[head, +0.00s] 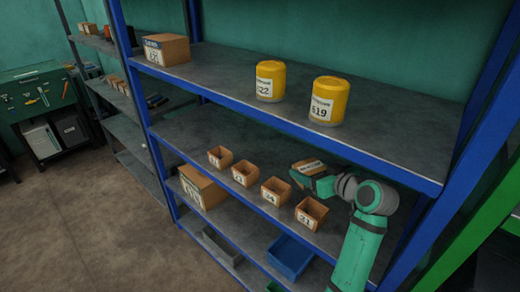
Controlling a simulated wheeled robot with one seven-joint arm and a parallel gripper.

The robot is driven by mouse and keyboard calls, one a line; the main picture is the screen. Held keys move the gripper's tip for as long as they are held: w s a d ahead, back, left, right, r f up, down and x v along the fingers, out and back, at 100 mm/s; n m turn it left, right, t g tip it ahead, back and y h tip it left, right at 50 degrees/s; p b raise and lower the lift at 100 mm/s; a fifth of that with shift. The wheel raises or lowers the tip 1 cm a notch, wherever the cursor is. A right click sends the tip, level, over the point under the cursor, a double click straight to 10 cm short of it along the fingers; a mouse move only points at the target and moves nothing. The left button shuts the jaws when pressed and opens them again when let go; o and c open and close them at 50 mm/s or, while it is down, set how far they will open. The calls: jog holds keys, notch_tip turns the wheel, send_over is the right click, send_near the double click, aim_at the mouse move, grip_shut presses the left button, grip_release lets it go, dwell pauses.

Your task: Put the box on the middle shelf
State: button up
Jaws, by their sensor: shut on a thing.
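A small brown box (309,167) with a pale label on top is at the end of my arm, in the head view. My green gripper (304,178) is shut on it; the fingertips are small and partly hidden by the box. The box appears over the middle shelf (250,142) of the blue rack, behind and right of the row of small open bins. I cannot tell whether it touches the shelf surface.
Small open bins (275,191) line the front edge of the middle shelf. The top shelf (220,80) holds two yellow canisters (328,100) and a carton (167,49). A larger carton (203,187) and blue bin (290,257) sit below. The middle shelf's back left is clear.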

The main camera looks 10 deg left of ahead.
jog(key=w+f, duration=0.3)
jog(key=w, duration=0.1)
jog(key=w+a+f, duration=0.1)
jog(key=w+f, duration=0.2)
jog(key=w, duration=0.2)
jog(key=w+a+f, duration=0.1)
jog(key=w+f, duration=0.2)
jog(key=w, duration=0.2)
jog(key=shift+w+a+f, duration=0.15)
jog(key=shift+w+f, duration=0.1)
jog(key=shift+f, duration=0.05)
jog(key=shift+w+f, duration=0.15)
jog(key=shift+f, duration=1.5)
jog(key=o, duration=0.8)
jog(key=shift+f, duration=0.2)
jog(key=o, duration=0.4)
jog(key=shift+o, duration=0.2)
jog(key=shift+r, duration=0.15)
